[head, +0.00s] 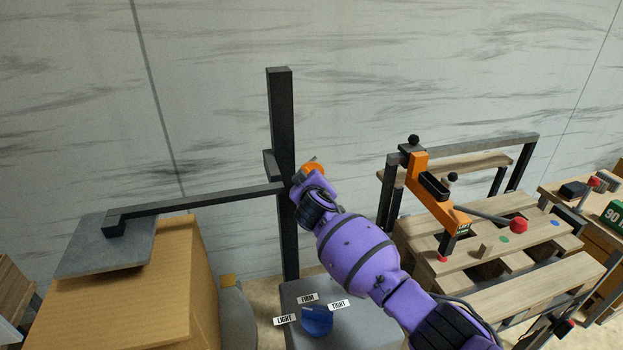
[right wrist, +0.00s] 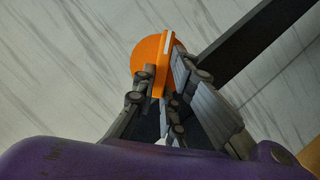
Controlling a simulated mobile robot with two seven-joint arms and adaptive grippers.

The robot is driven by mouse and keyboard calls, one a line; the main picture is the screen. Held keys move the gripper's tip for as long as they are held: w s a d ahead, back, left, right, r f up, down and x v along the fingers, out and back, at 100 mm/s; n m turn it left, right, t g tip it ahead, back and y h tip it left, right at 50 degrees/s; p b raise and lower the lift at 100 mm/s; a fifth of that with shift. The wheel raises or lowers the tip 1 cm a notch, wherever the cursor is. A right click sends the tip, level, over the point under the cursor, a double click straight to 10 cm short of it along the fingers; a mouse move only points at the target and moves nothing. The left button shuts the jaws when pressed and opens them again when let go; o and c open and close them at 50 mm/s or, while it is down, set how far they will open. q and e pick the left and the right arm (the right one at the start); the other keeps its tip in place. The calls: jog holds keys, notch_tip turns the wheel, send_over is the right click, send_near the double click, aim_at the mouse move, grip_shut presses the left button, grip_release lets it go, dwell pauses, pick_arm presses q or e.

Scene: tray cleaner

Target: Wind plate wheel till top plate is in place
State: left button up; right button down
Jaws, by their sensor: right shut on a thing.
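The plate wheel (head: 313,170) is an orange disc on the upright black post (head: 282,120). It also shows in the right wrist view (right wrist: 146,55), with an orange bar across it. My right gripper (right wrist: 168,90) is shut on this wheel, with fingers on both sides of the bar. My purple right arm hides part of the wheel in the head view. The grey top plate (head: 85,250) hangs from the end of a black arm (head: 200,198) that runs left from the post. It lies over the top of a brown box (head: 185,285); whether it touches is unclear. My left gripper is not in view.
A grey base with a blue knob (head: 317,320) and LIGHT, FIRM and TIGHT labels stands below the post. A wooden slatted bench (head: 470,260) with an orange lever device (head: 430,190) stands to the right. A marbled wall is behind.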

jog(key=c, duration=1.8)
grip_release()
jog(key=v, duration=1.2)
jog(key=shift+f, duration=0.1)
